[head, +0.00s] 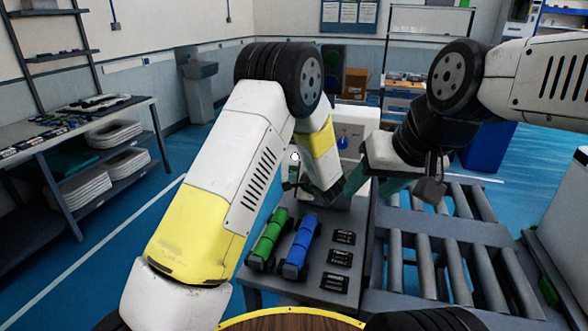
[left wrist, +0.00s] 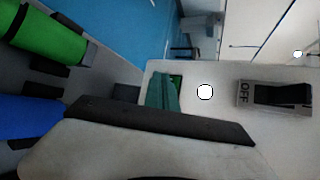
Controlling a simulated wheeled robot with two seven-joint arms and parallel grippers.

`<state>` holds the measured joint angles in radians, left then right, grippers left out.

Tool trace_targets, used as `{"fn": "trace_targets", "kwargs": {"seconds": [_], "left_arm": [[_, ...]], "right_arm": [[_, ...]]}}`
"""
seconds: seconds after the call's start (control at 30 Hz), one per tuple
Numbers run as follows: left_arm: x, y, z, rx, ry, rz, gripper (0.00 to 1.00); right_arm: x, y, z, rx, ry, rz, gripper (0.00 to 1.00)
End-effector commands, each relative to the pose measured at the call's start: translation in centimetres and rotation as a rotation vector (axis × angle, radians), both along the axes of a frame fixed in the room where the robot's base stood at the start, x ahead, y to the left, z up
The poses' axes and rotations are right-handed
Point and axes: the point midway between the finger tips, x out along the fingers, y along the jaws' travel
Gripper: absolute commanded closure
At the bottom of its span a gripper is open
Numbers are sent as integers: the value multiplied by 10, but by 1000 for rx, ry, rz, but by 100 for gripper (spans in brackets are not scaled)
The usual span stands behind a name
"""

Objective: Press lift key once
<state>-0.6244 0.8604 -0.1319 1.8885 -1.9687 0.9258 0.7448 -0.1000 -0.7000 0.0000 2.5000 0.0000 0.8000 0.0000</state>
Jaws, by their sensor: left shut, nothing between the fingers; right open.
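In the left wrist view, a black rocker switch (left wrist: 283,95) in a grey frame marked OFF sits on a pale panel (left wrist: 225,120). I cannot tell if it is the lift key. My left gripper (left wrist: 164,92) shows there as green fingertips, shut and empty, left of the switch and apart from it in the picture; contact with the panel cannot be told. In the head view my left gripper (head: 303,188) is low beside the white machine (head: 358,125), partly hidden by its own wrist. My right gripper (head: 378,187) is open and empty, right of it.
A green cylinder (head: 268,240) and a blue cylinder (head: 299,246) lie on the grey table (head: 322,262), beside several small black parts (head: 341,257). A roller conveyor (head: 430,265) is at the right. A workbench (head: 60,140) stands at the left, with open blue floor between.

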Motion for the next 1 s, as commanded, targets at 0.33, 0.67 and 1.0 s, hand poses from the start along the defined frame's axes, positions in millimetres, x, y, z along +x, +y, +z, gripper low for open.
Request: {"fn": "trace_targets", "kwargs": {"seconds": [0.33,0.67,1.0], "left_arm": [[0,0,0,0,0,0,100],[0,0,0,0,0,0,100],[8,-3,0,-1,0,0,100]], "right_arm": [[0,0,0,0,0,0,47],[0,0,0,0,0,0,47],[0,0,0,0,0,0,47]]}}
